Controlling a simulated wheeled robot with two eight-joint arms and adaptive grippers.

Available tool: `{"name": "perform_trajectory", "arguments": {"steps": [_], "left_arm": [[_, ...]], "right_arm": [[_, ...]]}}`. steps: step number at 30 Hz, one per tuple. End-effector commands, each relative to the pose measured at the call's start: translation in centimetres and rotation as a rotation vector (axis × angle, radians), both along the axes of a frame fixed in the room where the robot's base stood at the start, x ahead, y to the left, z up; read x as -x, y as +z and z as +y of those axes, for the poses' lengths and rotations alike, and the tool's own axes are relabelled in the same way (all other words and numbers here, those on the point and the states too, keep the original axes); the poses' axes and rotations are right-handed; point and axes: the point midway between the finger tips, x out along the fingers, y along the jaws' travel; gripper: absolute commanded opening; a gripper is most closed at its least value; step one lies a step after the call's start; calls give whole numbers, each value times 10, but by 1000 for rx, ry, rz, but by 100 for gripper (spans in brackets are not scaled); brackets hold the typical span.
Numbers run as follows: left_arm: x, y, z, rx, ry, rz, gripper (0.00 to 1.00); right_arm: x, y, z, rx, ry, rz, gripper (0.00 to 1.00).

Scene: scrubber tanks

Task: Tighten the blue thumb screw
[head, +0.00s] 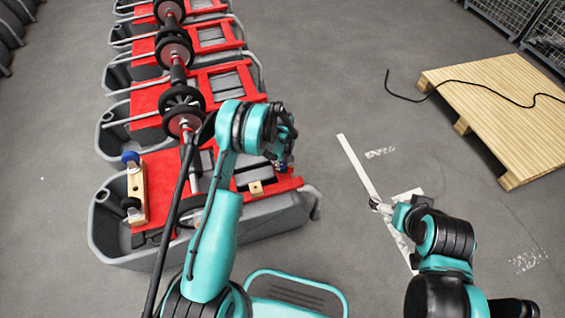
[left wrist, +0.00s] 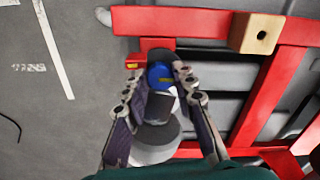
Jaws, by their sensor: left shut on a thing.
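The blue thumb screw (left wrist: 160,76) shows between the fingertips of my left gripper (left wrist: 163,88) in the left wrist view. The fingers sit on either side of it, closed on it. Grey cylindrical parts lie below it. In the head view my left gripper (head: 281,160) is at the right end of the nearest red frame (head: 224,170), and the arm partly hides it. My right gripper (head: 378,206) is low on the right, over the floor and apart from the tank. Its fingers are too small to judge.
Another blue knob (head: 130,157) stands on a wooden block (head: 137,193) at the left of the nearest grey tank (head: 105,235). A small wooden block (head: 256,188) is on the red frame. More tanks stand behind. A wooden pallet (head: 505,110) with a black cable lies at right.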

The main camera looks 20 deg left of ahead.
Motion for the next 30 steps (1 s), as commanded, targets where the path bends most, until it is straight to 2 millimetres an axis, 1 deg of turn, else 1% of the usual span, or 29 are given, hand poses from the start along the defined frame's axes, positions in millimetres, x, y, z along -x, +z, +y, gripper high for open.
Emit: {"name": "perform_trajectory", "arguments": {"steps": [8, 30], "left_arm": [[0, 0, 0, 0, -196, 0, 0], [0, 0, 2, -1, -897, -1, 0]], "right_arm": [[0, 0, 0, 0, 0, 0, 94], [0, 0, 0, 0, 0, 0, 94]]}}
